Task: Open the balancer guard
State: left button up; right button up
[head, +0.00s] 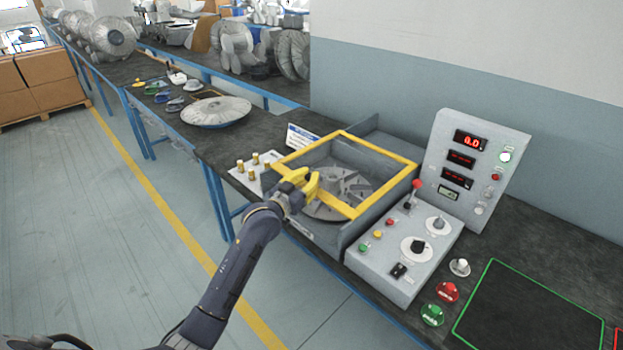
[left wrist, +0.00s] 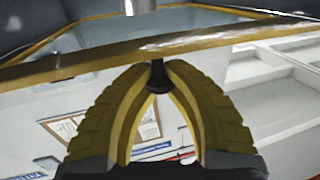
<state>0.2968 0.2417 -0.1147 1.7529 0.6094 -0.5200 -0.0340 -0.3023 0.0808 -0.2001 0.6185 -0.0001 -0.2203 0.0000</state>
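The balancer guard (head: 384,149) is a yellow-framed clear cover. It appears to lie flat over the grey balancer housing, with a bladed rotor (head: 345,188) visible beneath it. My left gripper (head: 307,181) is at the guard's front-left edge. In the left wrist view, the yellow fingers (left wrist: 158,68) come together around a dark handle knob (left wrist: 151,125) below the yellow frame bar (left wrist: 90,62). They look closed on its stem; exact contact is hard to see. My right gripper is not in view.
A control box (head: 405,247) with knobs and a red-tipped lever stands right of the housing, before an upright display panel (head: 475,162). A plate with brass pegs (head: 255,170) lies to the left. A green-outlined mat (head: 530,318) lies at the right. Floor in front is clear.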

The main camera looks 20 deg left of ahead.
pick_arm(q)
jog(key=o, duration=0.9)
jog(key=shift+s, duration=0.1)
jog(key=v, duration=1.2)
jog(key=shift+c, duration=0.4)
